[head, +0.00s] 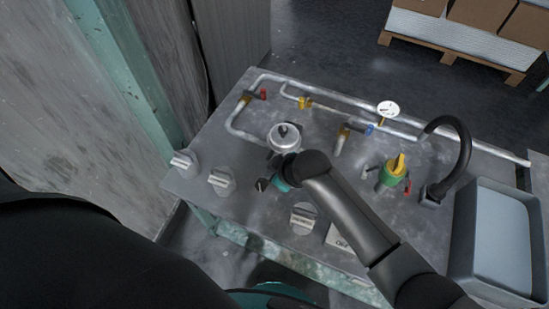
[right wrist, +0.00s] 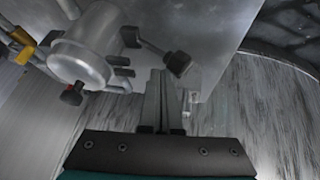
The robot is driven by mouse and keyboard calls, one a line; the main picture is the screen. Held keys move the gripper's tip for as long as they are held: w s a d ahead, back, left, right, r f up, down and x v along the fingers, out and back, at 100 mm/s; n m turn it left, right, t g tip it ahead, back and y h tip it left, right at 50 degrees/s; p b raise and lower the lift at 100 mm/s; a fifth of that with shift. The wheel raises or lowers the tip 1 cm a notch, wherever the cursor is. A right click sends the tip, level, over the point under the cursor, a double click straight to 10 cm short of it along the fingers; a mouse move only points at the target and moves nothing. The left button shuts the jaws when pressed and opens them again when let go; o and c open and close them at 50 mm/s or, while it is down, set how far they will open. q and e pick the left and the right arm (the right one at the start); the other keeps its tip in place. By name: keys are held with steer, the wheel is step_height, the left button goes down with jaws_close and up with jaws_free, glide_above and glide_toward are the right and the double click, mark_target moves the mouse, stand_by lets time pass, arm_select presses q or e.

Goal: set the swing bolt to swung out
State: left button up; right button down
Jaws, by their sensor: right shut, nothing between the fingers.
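The metal vessel (head: 284,140) with a round lid and dark top knob stands on the workbench; it also shows in the right wrist view (right wrist: 85,55). The swing bolt (right wrist: 160,50), a dark rod with a blocky knob, sticks out from the vessel's side towards the right in the right wrist view. Dark lugs sit beside its inner end. My right gripper (head: 264,185) is in front of the vessel in the head view. In the right wrist view its fingers (right wrist: 162,100) are shut and empty, with the tips close to the bolt's knob; contact cannot be told. My left gripper is not in view.
Pipes with red, yellow and blue valve handles run behind the vessel. A green and yellow valve (head: 393,172), a black curved spout (head: 462,150) and a grey tray (head: 463,240) are at the right. Several grey knobs, including one at the left (head: 221,181), line the bench front.

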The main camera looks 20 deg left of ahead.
steer(key=shift+s+f+t+p, duration=0.35)
steer(key=shift+s+f, duration=0.25)
steer(key=shift+s, duration=0.2)
steer(key=shift+s+d+r+p, duration=0.15)
steer(key=shift+d+r+p, duration=0.1)
steer(key=shift+r+p, duration=0.25)
steer(key=p+v, duration=0.5)
steer(key=v, duration=0.9)
